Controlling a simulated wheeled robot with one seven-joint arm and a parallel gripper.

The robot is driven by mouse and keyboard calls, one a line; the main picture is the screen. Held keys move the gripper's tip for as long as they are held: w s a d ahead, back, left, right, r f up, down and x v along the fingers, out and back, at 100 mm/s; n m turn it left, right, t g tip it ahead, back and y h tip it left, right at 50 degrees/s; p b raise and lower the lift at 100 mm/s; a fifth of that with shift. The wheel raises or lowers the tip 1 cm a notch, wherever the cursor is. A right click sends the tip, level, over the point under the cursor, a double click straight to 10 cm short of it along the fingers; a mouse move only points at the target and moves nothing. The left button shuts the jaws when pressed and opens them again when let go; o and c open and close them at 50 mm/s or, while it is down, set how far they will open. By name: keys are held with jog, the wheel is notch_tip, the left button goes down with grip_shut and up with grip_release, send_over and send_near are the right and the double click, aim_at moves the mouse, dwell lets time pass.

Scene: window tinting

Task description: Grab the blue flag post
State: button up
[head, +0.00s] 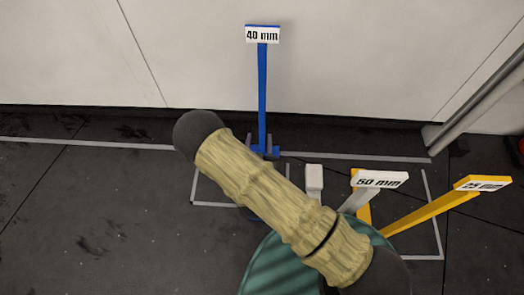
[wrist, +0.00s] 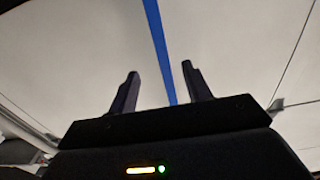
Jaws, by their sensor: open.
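The blue flag post (head: 262,95) stands upright near the pale wall in the head view, with a white "40 mm" label (head: 262,34) on top. Its blue foot is partly hidden behind my arm. My gripper (head: 259,140) shows only as two thin finger tips on either side of the post's lower part. In the wrist view my gripper (wrist: 160,80) is open, its two dark fingers spread apart. The blue post (wrist: 161,45) runs down through the gap between them in the picture, closer to the right finger. I cannot tell how deep it sits between the fingers.
A white "50 mm" post (head: 380,180) and a yellow "25 mm" post (head: 440,208) stand to the right. A small white block (head: 314,178) is just right of my arm. The pale wall (head: 190,50) rises close behind the blue post. Dark floor at left is clear.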

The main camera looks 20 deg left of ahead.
aim_at(262, 104)
jog(key=b+x, duration=0.5)
jog(key=x, duration=0.6)
jog(key=shift+d, duration=0.1)
jog(key=shift+w+r, duration=0.1)
jog(key=shift+w, duration=0.25)
jog(key=b+x, duration=0.3)
jog(key=x, duration=0.1)
jog(key=shift+w+r+b, duration=0.1)
jog(key=shift+w+b, duration=0.15)
jog(key=shift+b, duration=0.1)
jog(key=shift+w+a+r, duration=0.15)
jog(key=shift+w+a, duration=0.05)
jog(key=shift+w, duration=0.15)
jog(key=shift+c, duration=0.4)
grip_shut()
